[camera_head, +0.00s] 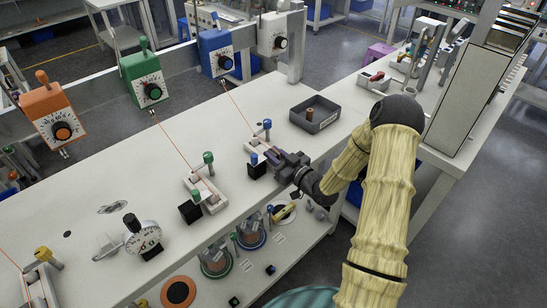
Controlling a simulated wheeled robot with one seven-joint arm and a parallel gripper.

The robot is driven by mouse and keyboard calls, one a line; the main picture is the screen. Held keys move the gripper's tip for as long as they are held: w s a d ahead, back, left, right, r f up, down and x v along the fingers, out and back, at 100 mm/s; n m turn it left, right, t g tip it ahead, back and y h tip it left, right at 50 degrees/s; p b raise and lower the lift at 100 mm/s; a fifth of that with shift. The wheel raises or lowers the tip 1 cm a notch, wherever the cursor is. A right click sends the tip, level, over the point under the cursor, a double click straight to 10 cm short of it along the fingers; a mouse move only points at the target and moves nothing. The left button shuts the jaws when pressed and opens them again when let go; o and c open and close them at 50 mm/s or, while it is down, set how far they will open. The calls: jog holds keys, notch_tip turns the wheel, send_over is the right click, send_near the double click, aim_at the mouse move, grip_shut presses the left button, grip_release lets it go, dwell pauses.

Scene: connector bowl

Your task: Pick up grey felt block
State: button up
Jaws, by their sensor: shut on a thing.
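My gripper (276,158) reaches in from the right to the white fixture with the blue-topped post (267,125), near the front edge of the bench. Its jaws are shut on a small dull grey-brown piece, which I take as the grey felt block (271,154). The jaws hide much of it. I cannot tell whether it still touches the fixture. A black cube (256,169) sits just left of the jaws.
A green-topped fixture (208,160) and a white dial gauge (143,238) are to the left. Orange, green, blue and white dial boxes line the back rail. Spools sit on the shelf below.

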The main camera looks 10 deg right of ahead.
aim_at(275, 153)
notch_tip(275, 153, up, 10)
jog(key=shift+b, duration=0.3)
dwell(0.5)
